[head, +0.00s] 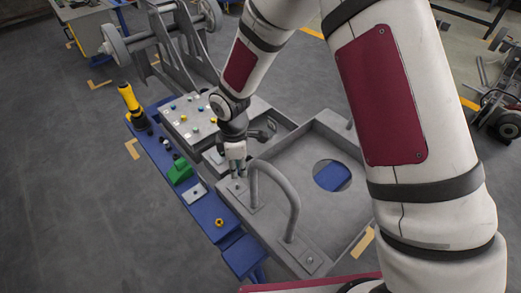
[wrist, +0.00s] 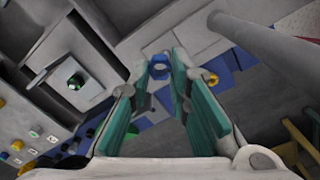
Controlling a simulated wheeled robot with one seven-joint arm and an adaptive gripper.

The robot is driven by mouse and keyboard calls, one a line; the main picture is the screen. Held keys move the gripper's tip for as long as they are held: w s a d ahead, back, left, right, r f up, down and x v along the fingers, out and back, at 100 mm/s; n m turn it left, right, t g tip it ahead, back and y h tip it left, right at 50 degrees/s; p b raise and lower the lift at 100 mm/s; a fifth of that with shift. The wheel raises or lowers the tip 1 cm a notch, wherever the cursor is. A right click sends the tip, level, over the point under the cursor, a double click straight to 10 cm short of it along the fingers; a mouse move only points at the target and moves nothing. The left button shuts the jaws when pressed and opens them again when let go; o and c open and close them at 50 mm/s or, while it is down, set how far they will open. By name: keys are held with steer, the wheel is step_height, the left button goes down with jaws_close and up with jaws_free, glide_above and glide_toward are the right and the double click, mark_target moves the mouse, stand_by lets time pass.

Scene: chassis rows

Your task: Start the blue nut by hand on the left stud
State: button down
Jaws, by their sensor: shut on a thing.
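My gripper (head: 237,171) points down beside the near-left foot of a grey bent handle (head: 271,172). In the wrist view its teal-padded fingers are closed on a blue nut (wrist: 158,72), held at the fingertips. The nut cannot be made out in the head view. The handle's left foot plate (head: 238,190) lies just below the fingertips; its stud is hidden or too small to make out. I cannot tell whether the nut touches the stud. The right foot plate (head: 309,261) shows a small fastener.
A grey tray-like chassis (head: 333,124) with a round hole lies under the handle. A blue bench (head: 206,208) to the left carries a yellow nut (head: 219,222), a green block (head: 179,171) and a yellow-handled tool (head: 130,100).

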mark_target(237, 185)
steer(key=shift+s+a+f+n, duration=0.35)
steer(key=shift+s+a+n, duration=0.05)
steer(key=shift+a, duration=0.2)
steer(key=shift+f+b, duration=0.8)
steer(key=shift+f, duration=0.75)
steer(key=n, duration=0.3)
steer(key=shift+s+r+n+p, duration=0.1)
steer(key=shift+r+n+p, duration=0.1)
steer(key=shift+n+p, duration=0.15)
steer(key=n, duration=0.3)
steer(key=shift+n, duration=0.25)
steer(key=n, duration=0.3)
steer(key=shift+d, duration=0.1)
steer(key=n, duration=0.4)
steer(key=shift+n, duration=0.4)
steer(key=shift+f+b, duration=0.9)
steer(key=shift+f, duration=0.3)
